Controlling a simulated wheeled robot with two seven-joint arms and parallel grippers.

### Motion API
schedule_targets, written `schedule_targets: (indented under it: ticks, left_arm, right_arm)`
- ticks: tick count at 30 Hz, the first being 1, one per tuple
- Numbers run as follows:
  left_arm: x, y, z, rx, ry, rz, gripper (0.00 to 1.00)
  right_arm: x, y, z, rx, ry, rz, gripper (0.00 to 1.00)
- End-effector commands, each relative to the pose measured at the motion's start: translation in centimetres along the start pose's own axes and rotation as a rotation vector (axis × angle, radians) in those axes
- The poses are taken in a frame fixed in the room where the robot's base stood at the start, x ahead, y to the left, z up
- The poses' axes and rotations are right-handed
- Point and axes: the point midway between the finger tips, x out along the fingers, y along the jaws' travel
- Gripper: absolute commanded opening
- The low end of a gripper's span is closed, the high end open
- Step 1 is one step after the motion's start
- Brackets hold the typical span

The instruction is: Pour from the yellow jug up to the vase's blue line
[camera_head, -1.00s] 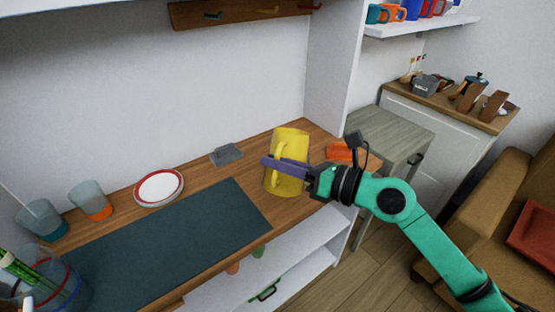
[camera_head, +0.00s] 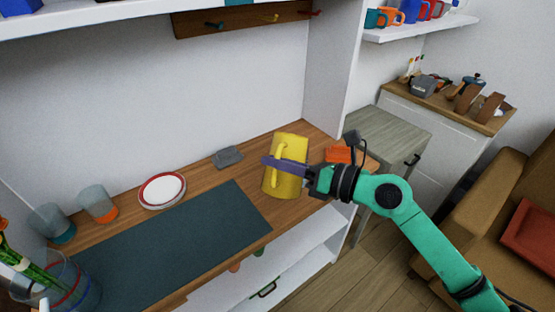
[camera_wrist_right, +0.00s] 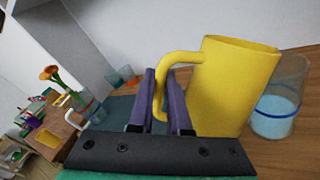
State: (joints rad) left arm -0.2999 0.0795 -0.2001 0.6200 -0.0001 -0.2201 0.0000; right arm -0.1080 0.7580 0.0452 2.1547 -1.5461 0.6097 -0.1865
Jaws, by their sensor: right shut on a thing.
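The yellow jug (camera_head: 287,180) is upright or nearly so at the right end of the wooden counter. My right gripper (camera_head: 270,162) is shut on its handle, which also shows between the purple fingers in the right wrist view (camera_wrist_right: 170,100). I cannot tell whether the jug's base touches the counter. Its contents are hidden. The clear vase (camera_head: 88,290) is cut off at the lower left of the head view, with flower stems in it and red and blue lines. The vase (camera_wrist_right: 87,108) shows at the left in the wrist view. My left gripper is not in view.
A dark mat (camera_head: 180,245) lies between vase and jug. Two tumblers (camera_head: 97,204) (camera_head: 52,223), a red-rimmed plate (camera_head: 162,190) and a grey object (camera_head: 228,157) stand behind it. In the wrist view, a glass with pale blue contents (camera_wrist_right: 275,112) is beside the jug.

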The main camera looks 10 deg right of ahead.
Motion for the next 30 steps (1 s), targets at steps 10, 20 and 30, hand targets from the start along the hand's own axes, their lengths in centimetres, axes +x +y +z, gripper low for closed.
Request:
schedule_targets:
  ticks: [10,20,30]
  left_arm:
    - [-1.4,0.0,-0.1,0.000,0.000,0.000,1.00]
    - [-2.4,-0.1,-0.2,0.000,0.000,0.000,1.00]
    - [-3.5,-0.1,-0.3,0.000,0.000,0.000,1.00]
  right_arm:
    - [-0.1,0.3,0.9,0.039,0.004,0.001,0.00]
    - [-0.1,0.6,1.5,0.081,0.013,0.002,0.00]
    - [-0.1,0.6,2.2,0.122,0.022,0.001,0.00]
